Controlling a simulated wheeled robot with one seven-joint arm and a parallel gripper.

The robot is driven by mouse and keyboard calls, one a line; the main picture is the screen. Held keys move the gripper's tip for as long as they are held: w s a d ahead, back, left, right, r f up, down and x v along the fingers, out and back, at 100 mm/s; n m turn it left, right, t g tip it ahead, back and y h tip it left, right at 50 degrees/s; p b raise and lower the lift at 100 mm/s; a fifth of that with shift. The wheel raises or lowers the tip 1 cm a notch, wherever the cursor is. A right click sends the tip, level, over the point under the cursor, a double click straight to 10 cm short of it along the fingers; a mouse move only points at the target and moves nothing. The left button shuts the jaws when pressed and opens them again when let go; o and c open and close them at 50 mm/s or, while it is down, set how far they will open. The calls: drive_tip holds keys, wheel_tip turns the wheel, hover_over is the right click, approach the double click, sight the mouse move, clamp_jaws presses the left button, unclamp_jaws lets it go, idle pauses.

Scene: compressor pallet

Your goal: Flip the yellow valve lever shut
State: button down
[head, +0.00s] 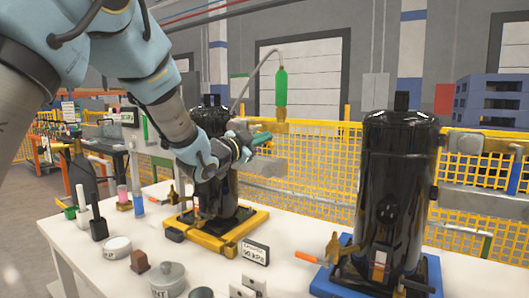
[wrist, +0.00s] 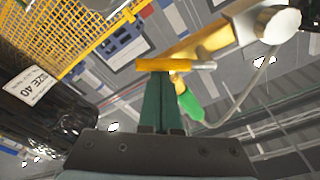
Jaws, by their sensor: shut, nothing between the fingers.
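In the wrist view a yellow lever (wrist: 165,65) with a bare steel end lies crosswise just beyond my fingertips. It sits beside a brass valve body (wrist: 212,42) with a pale round end. My gripper (wrist: 160,78) is shut and empty, its two green fingers together; I cannot tell whether they touch the lever. In the head view my gripper (head: 262,138) is at the upper right side of the left black compressor (head: 212,120), above the table. The lever cannot be made out clearly there.
A green bottle (head: 281,88) on a thin hose hangs close above my gripper. The right black compressor (head: 398,190) stands on a blue pallet (head: 325,284), with an orange-handled valve (head: 305,257) beside it. Small containers crowd the table's front. A yellow mesh fence (head: 325,165) stands behind.

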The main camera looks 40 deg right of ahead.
drive_tip(key=shift+w+a+f+m+g+y+b, duration=0.2)
drive_tip(key=shift+w+f+m+b, duration=0.4)
drive_tip(key=shift+m+b, duration=1.35)
drive_tip(key=shift+w+a+f+m+g+y+b, duration=0.2)
drive_tip(key=shift+w+f+m+b, duration=0.45)
drive_tip(key=shift+m+b, duration=1.25)
drive_tip(key=shift+w+a+f+m+g+y+b, duration=0.15)
drive_tip(key=shift+w+f+m+b, duration=0.45)
drive_tip(key=shift+m+b, duration=1.3)
drive_tip(key=shift+b, duration=0.3)
drive_tip(key=shift+d, duration=0.1)
